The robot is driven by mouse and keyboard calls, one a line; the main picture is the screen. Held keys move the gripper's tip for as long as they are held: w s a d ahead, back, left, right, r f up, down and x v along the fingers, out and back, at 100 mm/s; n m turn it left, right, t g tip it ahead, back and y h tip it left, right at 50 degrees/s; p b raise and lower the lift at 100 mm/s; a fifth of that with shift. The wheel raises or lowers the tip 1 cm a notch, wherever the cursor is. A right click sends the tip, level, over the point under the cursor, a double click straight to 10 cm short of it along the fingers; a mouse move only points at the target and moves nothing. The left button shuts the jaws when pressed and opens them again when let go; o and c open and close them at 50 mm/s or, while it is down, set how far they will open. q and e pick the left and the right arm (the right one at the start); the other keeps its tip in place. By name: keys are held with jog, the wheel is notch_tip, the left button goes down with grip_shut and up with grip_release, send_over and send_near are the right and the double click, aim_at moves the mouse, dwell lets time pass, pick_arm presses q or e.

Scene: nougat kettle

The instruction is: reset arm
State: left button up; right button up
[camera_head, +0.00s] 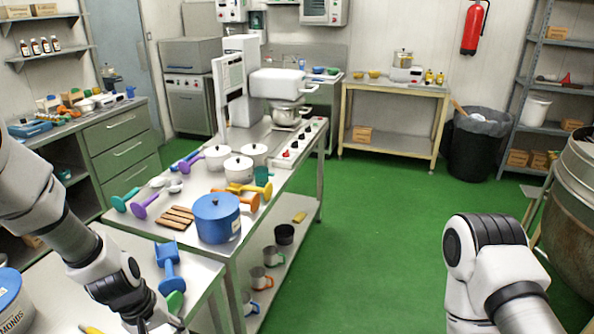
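My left arm comes in from the left and reaches down over the near steel table. Its gripper (152,326) is at the bottom edge, mostly cut off, so I cannot tell whether it is open or shut. A blue scoop (169,268) and a green item (175,302) lie just beside it. My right arm stands at the lower right over the green floor, bent downward. Its gripper is below the frame.
A steel work table (150,228) holds a blue pot (217,218), white pots, coloured scoops and a mixer (277,82). A large metal vessel (574,200) stands at the right edge, near my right arm. Green floor (375,235) lies open between.

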pick_arm(q)
jog(key=s+f+m+g+y+b, duration=0.2)
jog(key=s+f+m+b, duration=0.2)
jog(key=s+f, duration=1.9)
jog(key=shift+d+f+m+b, duration=0.3)
jog(key=shift+f+b, duration=0.5)
jog(key=shift+b, duration=0.4)
pick_arm(e)
notch_tip(320, 180, down, 7)
jog(key=shift+r, duration=0.15)
jog(key=shift+w, duration=0.15)
